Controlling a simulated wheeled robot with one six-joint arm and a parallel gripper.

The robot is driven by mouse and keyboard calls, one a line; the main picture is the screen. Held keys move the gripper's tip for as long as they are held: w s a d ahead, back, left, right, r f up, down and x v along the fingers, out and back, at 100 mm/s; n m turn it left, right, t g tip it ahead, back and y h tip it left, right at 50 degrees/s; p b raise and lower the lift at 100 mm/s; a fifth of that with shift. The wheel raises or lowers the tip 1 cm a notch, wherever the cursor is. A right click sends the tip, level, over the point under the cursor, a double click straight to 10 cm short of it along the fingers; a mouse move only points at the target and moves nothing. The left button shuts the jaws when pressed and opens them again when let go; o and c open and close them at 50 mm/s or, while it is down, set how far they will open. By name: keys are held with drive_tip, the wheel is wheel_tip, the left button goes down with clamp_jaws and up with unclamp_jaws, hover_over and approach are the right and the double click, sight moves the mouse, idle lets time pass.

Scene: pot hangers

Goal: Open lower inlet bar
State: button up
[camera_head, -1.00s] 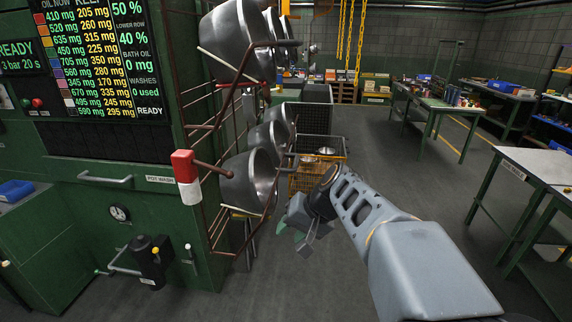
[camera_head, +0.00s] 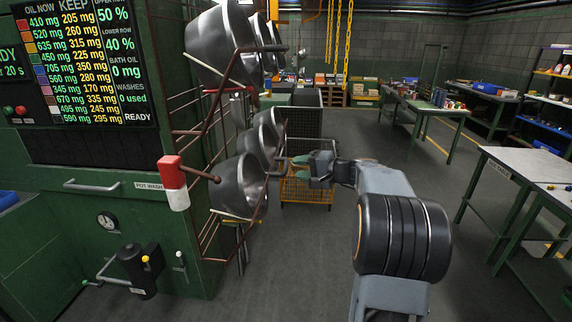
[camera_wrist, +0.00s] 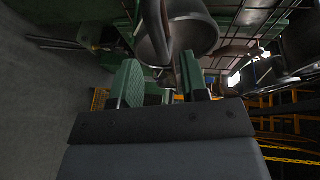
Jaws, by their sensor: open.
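The lower row of steel pots (camera_head: 240,186) hangs on the red-brown wire rack at the left. A thin brown bar (camera_head: 264,197) runs in front of this row, with a pale rod (camera_head: 234,215) at its near end; I take it for the lower inlet bar. My gripper (camera_head: 312,165) is right of the lower pots, apart from them in the head view. In the wrist view its green-padded fingers (camera_wrist: 162,82) are spread. A dark curved bar (camera_wrist: 185,65) shows between them, with a pot (camera_wrist: 186,28) behind; I cannot tell whether it touches them.
The upper pots (camera_head: 222,45) hang above. A yellow wire cart (camera_head: 306,192) stands behind my gripper. Work tables (camera_head: 525,175) are at the right. The floor between is clear.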

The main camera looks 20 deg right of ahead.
sight(286, 164)
drive_tip(key=shift+p+x, duration=0.55)
drive_tip(key=shift+x, duration=2.2)
drive_tip(key=shift+c, duration=0.2)
clamp_jaws()
